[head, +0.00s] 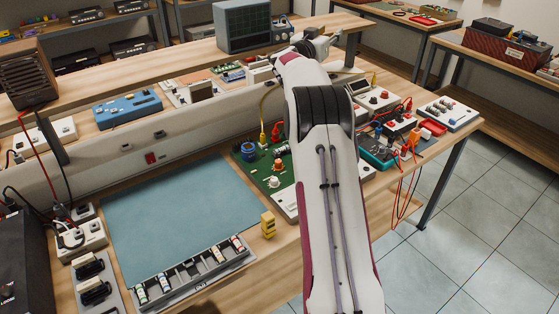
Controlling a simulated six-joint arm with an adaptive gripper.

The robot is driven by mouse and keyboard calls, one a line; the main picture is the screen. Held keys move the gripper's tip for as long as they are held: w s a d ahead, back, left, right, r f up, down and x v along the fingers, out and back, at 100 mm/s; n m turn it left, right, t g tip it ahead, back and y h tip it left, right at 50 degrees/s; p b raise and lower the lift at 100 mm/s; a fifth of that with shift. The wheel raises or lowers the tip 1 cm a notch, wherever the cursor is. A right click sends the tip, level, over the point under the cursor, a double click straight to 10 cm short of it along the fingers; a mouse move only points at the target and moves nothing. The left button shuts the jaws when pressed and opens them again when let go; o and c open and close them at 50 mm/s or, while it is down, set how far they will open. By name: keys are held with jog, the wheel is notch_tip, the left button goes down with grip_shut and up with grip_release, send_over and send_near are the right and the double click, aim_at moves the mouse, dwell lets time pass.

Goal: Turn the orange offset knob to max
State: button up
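My arm rises from the bottom and reaches over the bench, covering the board's right side. The arm's far end, with my gripper (318,43), is small near the top, well apart from the knobs. Its fingers cannot be made out.
A blue-grey mat (180,205) lies clear left of the board. A tray of small parts (192,272) lies in front, and a yellow block (268,224) stands beside the board. Red leads and instruments (378,148) crowd the right. A long pale rail (150,140) runs behind the mat.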

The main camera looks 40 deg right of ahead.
jog(key=w+a+f+n+t+y, duration=0.3)
jog(key=a+f+n+t+y, duration=0.1)
jog(key=n+y, duration=0.15)
jog(key=n+g+y, duration=0.8)
jog(key=y, duration=0.4)
send_near(279, 161)
jog(key=f, duration=0.1)
jog(key=shift+a+f+h, duration=0.25)
jog(key=shift+a, duration=0.05)
jog(key=shift+t, duration=0.3)
jog(key=shift+x, duration=3.9)
grip_shut()
